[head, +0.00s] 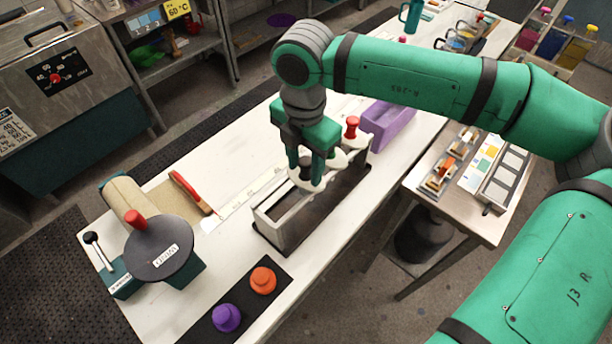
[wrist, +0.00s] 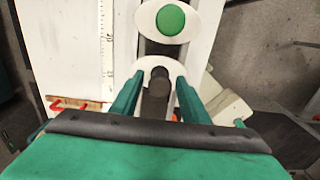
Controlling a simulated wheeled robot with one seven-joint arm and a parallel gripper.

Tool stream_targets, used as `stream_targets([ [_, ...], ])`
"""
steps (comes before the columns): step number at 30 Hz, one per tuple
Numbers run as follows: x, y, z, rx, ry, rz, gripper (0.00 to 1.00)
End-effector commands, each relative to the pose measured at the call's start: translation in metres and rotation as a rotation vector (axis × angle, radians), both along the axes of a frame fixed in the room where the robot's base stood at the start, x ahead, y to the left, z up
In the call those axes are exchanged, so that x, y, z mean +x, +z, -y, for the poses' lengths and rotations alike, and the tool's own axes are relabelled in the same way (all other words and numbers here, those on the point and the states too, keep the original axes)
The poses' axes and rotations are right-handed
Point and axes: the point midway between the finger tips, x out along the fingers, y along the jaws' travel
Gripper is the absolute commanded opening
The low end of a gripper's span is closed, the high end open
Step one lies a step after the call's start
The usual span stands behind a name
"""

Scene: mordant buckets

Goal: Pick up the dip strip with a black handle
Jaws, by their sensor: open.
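The dip strip with a black handle (head: 305,172) sits in a long narrow rack (head: 270,232) on the white bench. It has a dark round knob on a white oval cap; in the wrist view the knob (wrist: 157,84) shows between my two fingers. My gripper (head: 313,162) points down over the rack, open, with one finger on each side of the knob. I cannot tell whether the fingers touch it. A green-knobbed strip (wrist: 170,19) stands just beyond it, and a red-knobbed one (head: 352,127) stands at the rack's far end.
A purple block (head: 388,122) lies behind the rack. Orange (head: 263,280) and purple (head: 227,317) knobbed pieces sit on a dark mat in front. A side table (head: 470,218) with small trays is at right.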

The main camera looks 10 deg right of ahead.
Motion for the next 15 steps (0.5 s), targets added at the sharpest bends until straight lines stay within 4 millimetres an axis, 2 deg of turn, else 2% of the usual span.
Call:
stream_targets([
  [7,-0.0001,-0.0019,-0.0001,0.000,0.000,0.000,0.41],
  [8,0.0000,-0.0018,0.0000,0.000,0.000,0.000,0.36],
  [12,0.0000,-0.0018,0.0000,0.000,0.000,0.000,0.03],
  [13,0.0000,-0.0017,0.0000,0.000,0.000,0.000,0.00],
  [15,0.0001,-0.0017,-0.0001,0.000,0.000,0.000,0.00],
])
